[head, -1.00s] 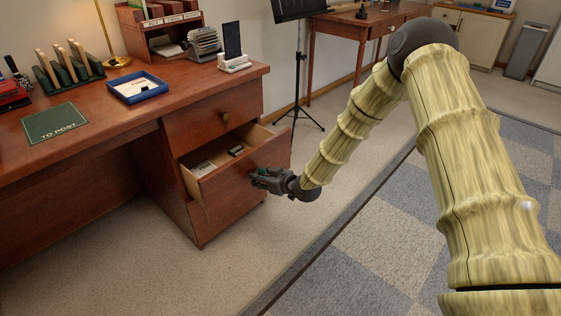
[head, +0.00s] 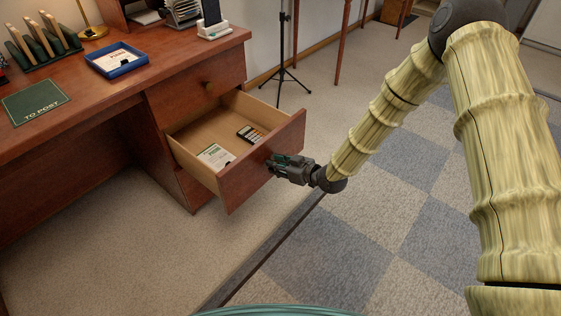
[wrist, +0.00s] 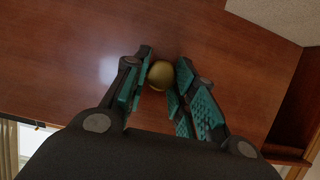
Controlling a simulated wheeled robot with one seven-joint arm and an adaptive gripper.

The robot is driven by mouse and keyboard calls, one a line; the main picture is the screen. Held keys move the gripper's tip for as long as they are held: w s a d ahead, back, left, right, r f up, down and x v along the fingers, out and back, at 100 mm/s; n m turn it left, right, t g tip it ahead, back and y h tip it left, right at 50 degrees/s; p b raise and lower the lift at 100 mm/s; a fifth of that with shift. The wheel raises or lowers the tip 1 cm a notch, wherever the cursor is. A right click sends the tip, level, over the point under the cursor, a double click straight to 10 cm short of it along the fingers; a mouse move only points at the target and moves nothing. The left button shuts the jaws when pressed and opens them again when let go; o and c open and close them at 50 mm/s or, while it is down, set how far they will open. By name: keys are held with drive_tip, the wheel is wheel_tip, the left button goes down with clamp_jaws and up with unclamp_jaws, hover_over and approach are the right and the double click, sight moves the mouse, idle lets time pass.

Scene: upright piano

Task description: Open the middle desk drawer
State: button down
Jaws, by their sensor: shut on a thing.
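The middle desk drawer (head: 262,162) stands well out from the desk in the head view, with its inside showing. A paper or card (head: 215,156) and a dark calculator-like thing (head: 250,134) lie in it. My gripper (head: 272,165) is at the drawer's front face, shut on its knob. In the wrist view the round brass knob (wrist: 159,74) sits between the teal pads of my gripper (wrist: 160,80), in front of the reddish-brown drawer front (wrist: 215,50). In the head view the knob is hidden by my fingers.
The desk top (head: 90,110) holds a blue tray (head: 118,68) and a green "TO POST" mat (head: 34,100). A black stand (head: 284,72) is behind.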

drive_tip(key=shift+w+d+r, duration=0.1)
drive_tip(key=shift+w, duration=0.05)
drive_tip(key=c, duration=1.1)
unclamp_jaws()
drive_tip(key=shift+c, duration=0.2)
drive_tip(key=v, duration=1.2)
